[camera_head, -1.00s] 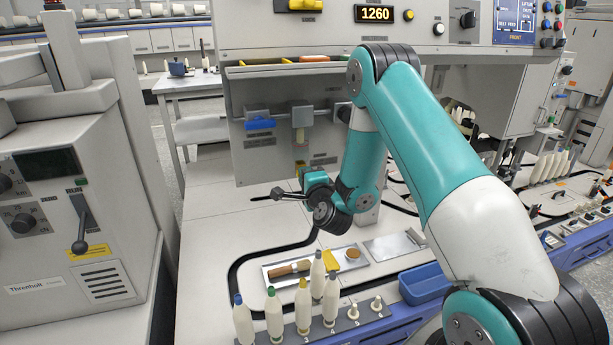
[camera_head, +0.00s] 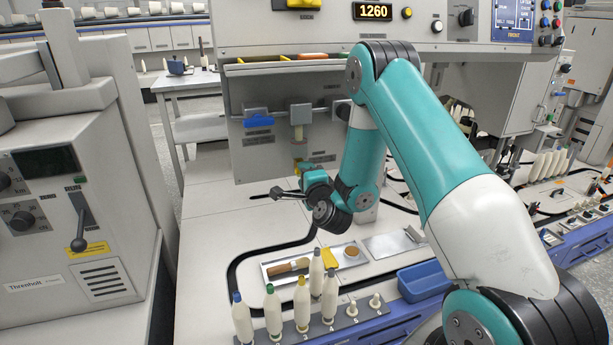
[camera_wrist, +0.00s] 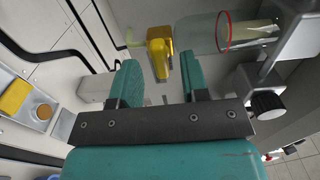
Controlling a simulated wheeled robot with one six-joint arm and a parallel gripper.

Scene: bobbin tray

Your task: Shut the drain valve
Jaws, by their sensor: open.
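A yellow valve (camera_wrist: 160,47) shows in the wrist view below the clear bowl's end, with a pale green tube beside it. Its yellow lever seems to point toward my gripper; I cannot tell whether it is open or shut. In the head view the valve (camera_head: 299,166) is a small yellow patch low on the grey panel, partly hidden by my gripper. My gripper (camera_wrist: 158,80) is open and empty, with its two teal fingers either side of the lever's line in the picture. They look apart from the valve. The head view shows my gripper (camera_head: 275,194) in front of the panel.
The clear bowl (camera_wrist: 222,31) with a red ring and a black knob (camera_wrist: 267,104) are close on the right. A blue handle (camera_head: 258,121) is on the panel. Below stand several bobbins (camera_head: 302,305), a tool tray (camera_head: 276,279) and a blue bin (camera_head: 424,280).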

